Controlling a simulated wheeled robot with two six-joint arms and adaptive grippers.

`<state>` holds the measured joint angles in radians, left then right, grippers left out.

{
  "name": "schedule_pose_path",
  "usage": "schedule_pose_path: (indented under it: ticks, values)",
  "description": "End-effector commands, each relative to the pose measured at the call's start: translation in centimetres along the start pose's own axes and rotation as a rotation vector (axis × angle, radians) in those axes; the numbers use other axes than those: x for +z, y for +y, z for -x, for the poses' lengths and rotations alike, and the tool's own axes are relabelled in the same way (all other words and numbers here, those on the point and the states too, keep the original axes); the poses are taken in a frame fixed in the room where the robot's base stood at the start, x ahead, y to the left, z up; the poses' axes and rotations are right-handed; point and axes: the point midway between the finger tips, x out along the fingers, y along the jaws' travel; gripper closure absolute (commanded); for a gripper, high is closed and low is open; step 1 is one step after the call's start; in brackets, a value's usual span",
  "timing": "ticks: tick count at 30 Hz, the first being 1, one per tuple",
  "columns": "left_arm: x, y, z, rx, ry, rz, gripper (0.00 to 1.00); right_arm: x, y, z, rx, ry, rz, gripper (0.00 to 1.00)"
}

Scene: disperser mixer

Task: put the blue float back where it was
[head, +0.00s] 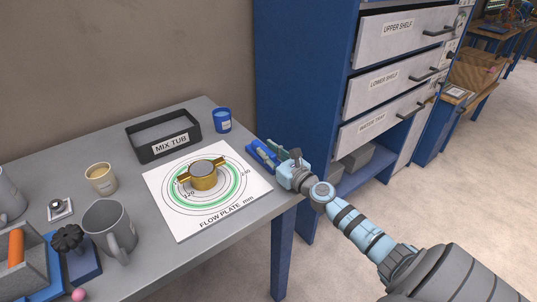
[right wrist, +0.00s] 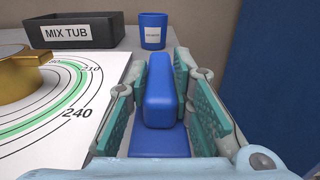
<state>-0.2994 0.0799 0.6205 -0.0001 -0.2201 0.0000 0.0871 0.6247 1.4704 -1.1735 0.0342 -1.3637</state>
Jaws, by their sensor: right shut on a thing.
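The blue float (head: 258,150) is at the right edge of the grey table, just beyond the flow plate's right side. In the right wrist view its upright block-like handle (right wrist: 160,92) stands between the green finger pads, with its flat blue base below. My right gripper (head: 290,163) is shut on the float; it also shows in the right wrist view (right wrist: 170,100). I cannot tell whether the base touches the table. My left gripper is not in view.
The white flow plate (head: 210,219) carries a brass ring mould (head: 203,177). Behind stand a black mix tub (head: 165,149) and a blue cup (head: 222,121). A beige cup (head: 101,178) and a grey jug (head: 108,230) are left. A blue drawer cabinet (head: 300,70) rises behind my right arm.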

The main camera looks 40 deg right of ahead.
Motion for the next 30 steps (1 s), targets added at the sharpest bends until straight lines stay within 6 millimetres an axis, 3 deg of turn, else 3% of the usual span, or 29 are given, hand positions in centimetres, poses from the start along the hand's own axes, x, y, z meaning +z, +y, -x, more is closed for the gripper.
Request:
schedule_pose_path:
  ticks: [1,4,16,20,30]
  values:
    - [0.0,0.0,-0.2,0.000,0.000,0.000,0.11,-0.2,0.0,0.0,0.000,0.000,0.000,0.76]
    - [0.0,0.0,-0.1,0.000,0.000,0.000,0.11,-0.1,0.0,0.0,0.000,0.000,0.000,0.60]
    - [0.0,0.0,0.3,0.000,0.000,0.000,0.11,0.3,0.0,0.1,0.000,0.000,0.001,0.59]
    - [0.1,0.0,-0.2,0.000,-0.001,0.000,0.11,0.0,0.0,2.0,0.001,0.003,0.003,0.59]
    - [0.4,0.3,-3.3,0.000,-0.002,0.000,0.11,-0.3,0.1,9.4,0.004,0.008,0.007,0.59]
